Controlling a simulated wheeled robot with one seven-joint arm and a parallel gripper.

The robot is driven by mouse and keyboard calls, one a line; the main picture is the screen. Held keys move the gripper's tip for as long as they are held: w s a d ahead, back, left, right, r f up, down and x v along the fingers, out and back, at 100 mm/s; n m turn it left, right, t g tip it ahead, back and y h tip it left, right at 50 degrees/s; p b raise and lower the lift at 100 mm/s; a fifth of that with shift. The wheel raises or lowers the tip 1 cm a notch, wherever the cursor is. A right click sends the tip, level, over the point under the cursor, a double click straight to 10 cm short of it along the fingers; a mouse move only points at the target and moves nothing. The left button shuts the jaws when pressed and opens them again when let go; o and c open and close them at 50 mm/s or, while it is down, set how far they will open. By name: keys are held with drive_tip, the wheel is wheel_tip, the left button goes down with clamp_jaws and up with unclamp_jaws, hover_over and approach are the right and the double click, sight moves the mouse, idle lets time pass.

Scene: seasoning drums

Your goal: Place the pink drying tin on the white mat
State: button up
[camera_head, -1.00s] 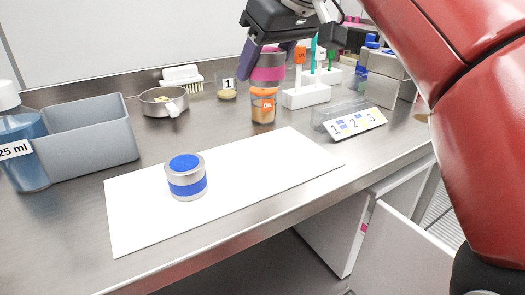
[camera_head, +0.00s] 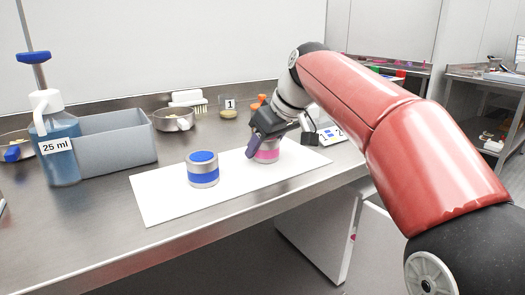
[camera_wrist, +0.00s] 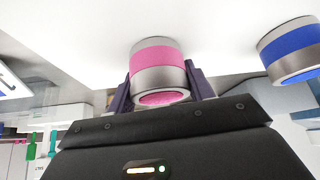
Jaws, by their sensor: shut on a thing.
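The pink drying tin (camera_head: 268,155) is silver with a pink band. It is upright at the right part of the white mat (camera_head: 165,207), at or just above its surface; I cannot tell if it touches. My gripper (camera_head: 262,148) is shut on it, one dark purple finger showing on its left side. In the wrist view the pink tin (camera_wrist: 157,60) sits between both fingers of my gripper (camera_wrist: 160,82), its pink top facing the palm, with the white mat (camera_wrist: 90,35) behind its base.
A blue-banded tin (camera_head: 202,170) stands on the mat left of the pink one. Behind are a grey bin (camera_head: 115,145), a blue pump bottle (camera_head: 60,155), a metal pan (camera_head: 173,122) and a brush (camera_head: 188,98). The mat's front left is clear.

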drive_tip(key=shift+f, duration=0.1)
drive_tip(key=o, duration=1)
drive_tip(key=shift+s+d+r, duration=0.1)
drive_tip(key=shift+r, duration=0.4)
drive_tip(key=p+v, duration=0.2)
drive_tip(key=v, duration=0.9)
drive_tip(key=s+d+f+m+h, duration=0.2)
drive_tip(key=s+d+f+m, duration=0.2)
drive_tip(key=s+f, duration=0.7)
drive_tip(key=s+d+f+m+t+h, duration=0.1)
drive_tip(key=s+d+f+m, duration=0.4)
drive_tip(key=s+f, duration=0.7)
wheel_tip(320, 180, down, 5)
drive_tip(key=shift+d+r+h, duration=0.25)
drive_tip(key=shift+d+h, duration=0.65)
drive_tip(key=shift+d, duration=0.2)
